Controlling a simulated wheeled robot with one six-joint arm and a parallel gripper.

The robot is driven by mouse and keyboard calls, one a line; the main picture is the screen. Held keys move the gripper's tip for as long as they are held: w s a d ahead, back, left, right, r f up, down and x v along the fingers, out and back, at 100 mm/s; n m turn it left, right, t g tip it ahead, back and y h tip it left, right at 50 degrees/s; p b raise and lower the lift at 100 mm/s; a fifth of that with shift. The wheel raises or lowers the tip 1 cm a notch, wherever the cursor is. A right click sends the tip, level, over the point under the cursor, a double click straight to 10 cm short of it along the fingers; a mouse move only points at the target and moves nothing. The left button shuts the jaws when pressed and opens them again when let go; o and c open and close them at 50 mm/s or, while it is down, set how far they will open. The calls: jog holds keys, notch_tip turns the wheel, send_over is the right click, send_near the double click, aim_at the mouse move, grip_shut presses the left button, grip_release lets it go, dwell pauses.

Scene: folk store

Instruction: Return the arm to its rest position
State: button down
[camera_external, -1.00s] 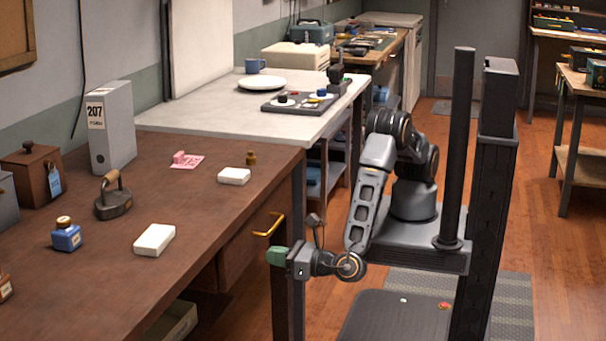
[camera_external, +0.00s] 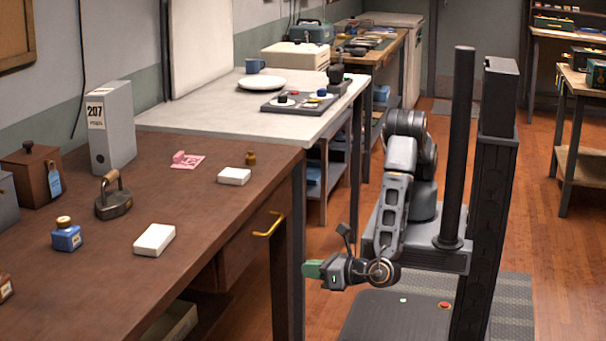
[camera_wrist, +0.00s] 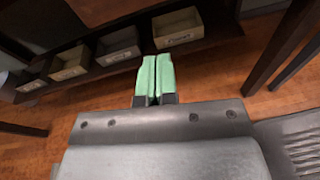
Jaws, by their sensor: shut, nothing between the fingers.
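My gripper (camera_external: 313,269) has green fingertips and hangs low, just right of the brown desk's front edge, in the external view. My arm is folded down in front of its column, with the forearm pointing downward and the gripper pointing left toward the desk. In the wrist view the two green fingers (camera_wrist: 155,76) lie side by side, shut, with nothing between them. They are over the wooden floor, with the area under the desk beyond them.
The brown desk (camera_external: 215,215) stands close on the left, its drawer with a brass handle (camera_external: 269,225) facing my arm. Several labelled bins (camera_wrist: 178,28) sit on a low shelf under it. A white-topped table (camera_external: 200,112) stands behind. The floor at right (camera_external: 560,270) is clear.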

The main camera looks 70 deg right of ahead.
jog(key=w+d+r+m+g+h+p, duration=0.2)
jog(key=d+r+m+g, duration=0.2)
jog(key=d+m+g, duration=0.4)
jog(key=w+d+r+m+g+h+p, duration=0.2)
jog(key=d+r+m+g+h+p, duration=0.3)
jog(key=d, duration=0.6)
jog(key=w+d+r+m+y+p, duration=0.1)
jog(key=d+r+m+y+p, duration=0.6)
jog(key=d+r+m, duration=1.3)
jog(key=d+r+y, duration=0.1)
jog(key=d, duration=0.3)
jog(key=shift+w+d+r+m+t+y, duration=0.15)
jog(key=shift+w+r+m+t+y, duration=0.15)
jog(key=shift+w+r+m, duration=0.1)
